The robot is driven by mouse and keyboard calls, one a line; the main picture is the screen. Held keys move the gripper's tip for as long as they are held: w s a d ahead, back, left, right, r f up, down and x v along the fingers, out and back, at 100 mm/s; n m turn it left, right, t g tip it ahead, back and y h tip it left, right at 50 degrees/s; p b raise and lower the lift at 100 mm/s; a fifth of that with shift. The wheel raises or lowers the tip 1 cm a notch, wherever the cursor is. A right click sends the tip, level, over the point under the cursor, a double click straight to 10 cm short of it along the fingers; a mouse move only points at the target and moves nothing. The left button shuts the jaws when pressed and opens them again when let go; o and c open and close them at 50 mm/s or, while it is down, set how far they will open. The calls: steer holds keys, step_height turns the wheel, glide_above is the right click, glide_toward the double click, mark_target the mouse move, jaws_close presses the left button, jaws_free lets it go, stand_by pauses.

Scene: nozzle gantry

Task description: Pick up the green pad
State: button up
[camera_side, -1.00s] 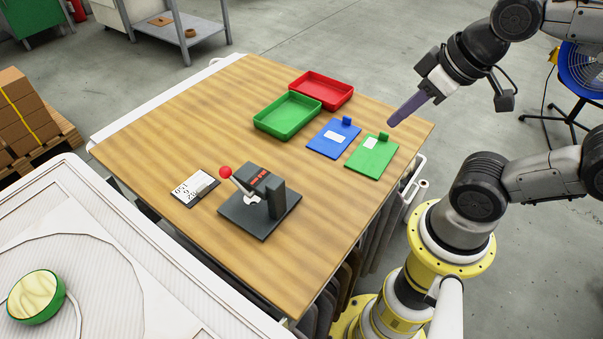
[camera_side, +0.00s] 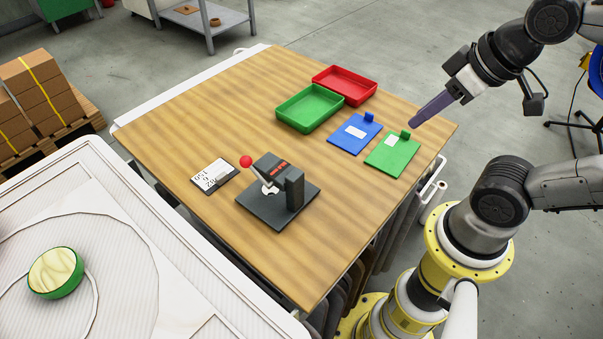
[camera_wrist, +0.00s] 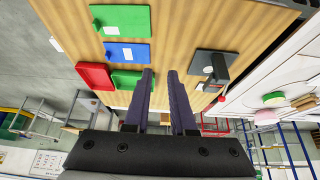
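The green pad (camera_side: 400,158) lies flat on the wooden table near its right edge, with a white label and a small raised green block at its far edge. In the wrist view, the green pad (camera_wrist: 125,19) shows at the top, left of centre. My gripper (camera_side: 413,123) is above and apart from the pad, pointing down and left in the side view. In the wrist view, the two purple fingers of my gripper (camera_wrist: 161,72) are spread with a clear gap and nothing between them.
A blue pad (camera_side: 347,137) lies left of the green one. A green tray (camera_side: 304,122) and a red tray (camera_side: 346,97) stand behind. A dark lever device (camera_side: 277,208) with a red knob and a numbered card (camera_side: 206,174) are nearer the front. The table's middle is clear.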

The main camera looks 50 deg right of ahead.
steer(key=o, duration=0.6)
steer(key=m+g, duration=0.6)
steer(key=m, duration=1.1)
glide_above(406, 132)
step_height(406, 132, down, 4)
step_height(406, 132, down, 13)
steer(key=shift+f, duration=0.1)
